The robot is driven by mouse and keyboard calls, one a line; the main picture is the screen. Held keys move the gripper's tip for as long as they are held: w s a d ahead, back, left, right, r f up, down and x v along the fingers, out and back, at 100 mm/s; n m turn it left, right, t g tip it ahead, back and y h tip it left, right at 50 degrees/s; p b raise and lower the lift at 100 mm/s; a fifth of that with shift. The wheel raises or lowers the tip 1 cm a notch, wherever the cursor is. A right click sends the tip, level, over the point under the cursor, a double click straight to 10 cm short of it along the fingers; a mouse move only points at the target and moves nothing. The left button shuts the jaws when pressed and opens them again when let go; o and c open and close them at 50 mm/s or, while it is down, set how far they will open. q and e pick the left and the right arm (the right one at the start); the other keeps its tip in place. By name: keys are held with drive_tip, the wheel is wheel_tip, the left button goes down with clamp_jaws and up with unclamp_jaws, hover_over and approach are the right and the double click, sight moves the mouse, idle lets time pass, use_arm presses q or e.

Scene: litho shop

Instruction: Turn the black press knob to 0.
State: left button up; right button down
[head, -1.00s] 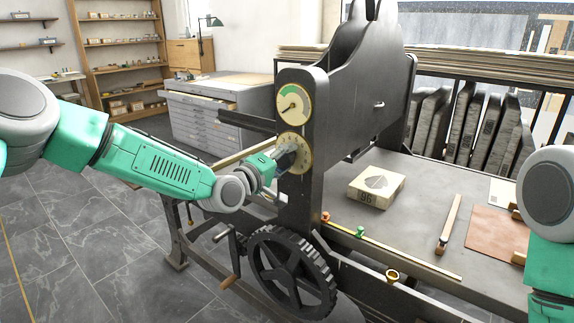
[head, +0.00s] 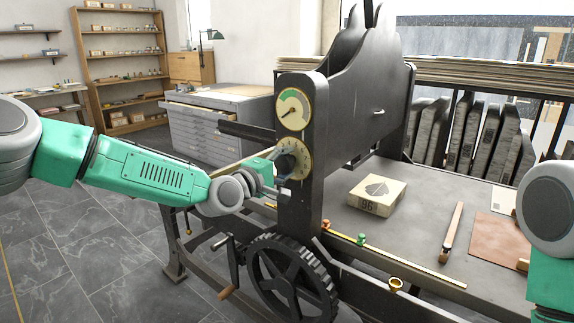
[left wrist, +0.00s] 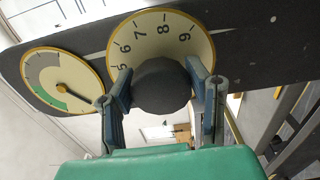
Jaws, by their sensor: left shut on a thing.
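The black press knob (head: 287,165) sits on the lower dial (head: 305,158) of the dark press upright. In the left wrist view the knob (left wrist: 161,86) lies between the two fingers of my left gripper (left wrist: 164,98), one finger on each side. The gripper is shut on it. The numbers 5 to 9 show on the dial plate (left wrist: 146,38) above the knob; the rest of the dial is hidden by the knob and gripper. In the head view my left gripper (head: 280,177) reaches the knob from the left. My right gripper is out of view.
A gauge (head: 293,109) with a green band is above the dial. A toothed wheel (head: 291,280) stands below it. On the press bed (head: 415,235) lie a block (head: 376,194) with a leaf shape and a wooden-handled tool (head: 452,232).

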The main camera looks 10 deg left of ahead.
use_arm(q)
drive_tip(key=shift+s+f, duration=0.1)
drive_tip(key=shift+f, duration=0.35)
drive_tip(key=o, duration=1)
drive_tip(key=shift+o, duration=1)
drive_tip(key=shift+a, duration=0.1)
drive_tip(key=shift+a+r, duration=0.1)
drive_tip(key=shift+r, duration=0.05)
drive_tip(key=shift+r, duration=0.1)
drive_tip(key=v, duration=1.2)
